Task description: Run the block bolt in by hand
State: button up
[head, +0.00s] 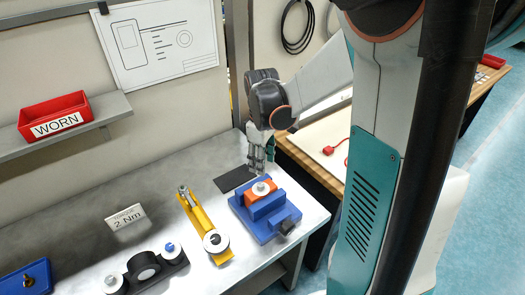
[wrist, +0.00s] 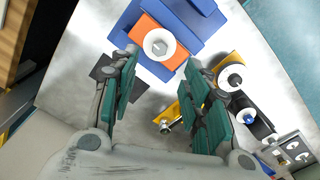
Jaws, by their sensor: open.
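The orange block (head: 259,191) is seated in the blue vise-like fixture (head: 246,216) on the bench. A pale round bolt head (head: 261,188) with a grey centre is on the block's top face. In the wrist view the bolt head (wrist: 159,43) shows face-on in the orange block (wrist: 136,29), ahead of the fingers. My gripper (head: 258,160) points down just behind and above the block. In the wrist view my gripper (wrist: 161,62) is open, its two fingers apart with nothing between them. How deep the bolt sits cannot be told.
A yellow tool (head: 198,215) with a pale disc lies left of the fixture. A black holder (head: 152,270) with round knobs stands farther left. A sign (head: 125,217) reads 2 Nm. A red WORN bin (head: 54,116) sits on the shelf. A dark pad (head: 235,179) lies behind the fixture.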

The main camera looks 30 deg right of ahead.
aim_at(262, 185)
notch_tip(262, 185, down, 10)
jog(key=shift+f+b, duration=0.1)
jog(key=shift+b, duration=1)
